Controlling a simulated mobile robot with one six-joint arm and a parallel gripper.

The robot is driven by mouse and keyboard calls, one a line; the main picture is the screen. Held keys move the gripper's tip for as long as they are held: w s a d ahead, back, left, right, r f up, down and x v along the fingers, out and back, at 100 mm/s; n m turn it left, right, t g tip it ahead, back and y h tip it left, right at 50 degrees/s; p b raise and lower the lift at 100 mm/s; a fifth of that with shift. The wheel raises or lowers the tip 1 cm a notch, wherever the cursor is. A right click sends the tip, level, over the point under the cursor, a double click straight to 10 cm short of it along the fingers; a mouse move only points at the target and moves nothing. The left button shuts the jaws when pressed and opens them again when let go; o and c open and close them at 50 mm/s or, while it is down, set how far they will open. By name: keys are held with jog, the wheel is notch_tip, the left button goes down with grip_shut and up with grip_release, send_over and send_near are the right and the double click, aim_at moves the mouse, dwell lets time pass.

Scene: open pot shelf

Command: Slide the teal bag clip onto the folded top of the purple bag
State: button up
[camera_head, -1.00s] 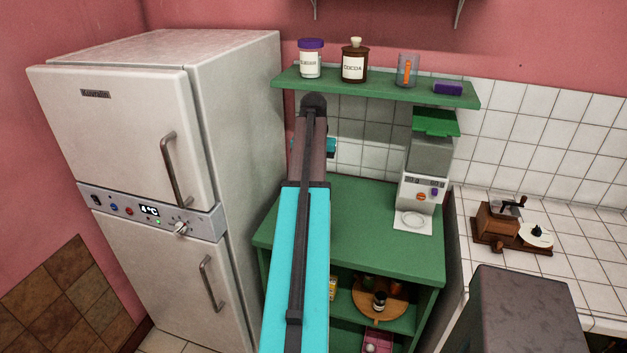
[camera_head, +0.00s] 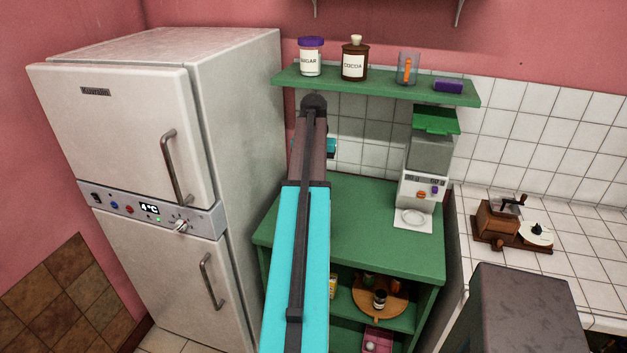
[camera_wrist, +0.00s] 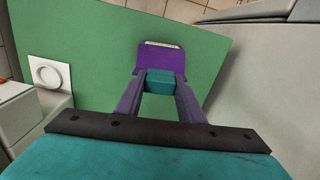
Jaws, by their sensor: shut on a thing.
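In the wrist view my gripper (camera_wrist: 161,76) is shut on the teal bag clip (camera_wrist: 160,83), which sits squarely between the two fingers. The purple bag (camera_wrist: 161,57) shows just beyond the fingertips, above the green worktop, with a pale strip along its far edge. The clip overlaps the bag's near edge in the picture. I cannot tell whether the clip is around the bag's top, touching it or only in front of it. In the head view my arm hides the bag and most of the gripper.
The green worktop (camera_head: 375,245) has bare room around the bag. A coffee machine (camera_head: 424,190) stands at its right end, and the fridge (camera_head: 225,150) closes off the left. A green wall shelf (camera_head: 385,91) above carries jars, a glass and a purple block.

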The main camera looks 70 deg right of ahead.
jog(key=shift+s+a+f, duration=0.1)
jog(key=shift+a+f, duration=0.25)
jog(key=shift+f, duration=0.25)
jog(key=o, duration=1.3)
jog(key=shift+s, duration=0.1)
jog(key=shift+d+r+p, duration=0.15)
jog(key=shift+r+p, duration=0.3)
jog(key=shift+r, duration=0.25)
jog(key=shift+w+r+p, duration=0.15)
jog(key=shift+r+p, duration=1.65)
jog(key=shift+r, duration=1.15)
jog(key=shift+w+r+p, duration=0.15)
jog(key=shift+r+p, duration=1.6)
jog(key=shift+r, duration=1.2)
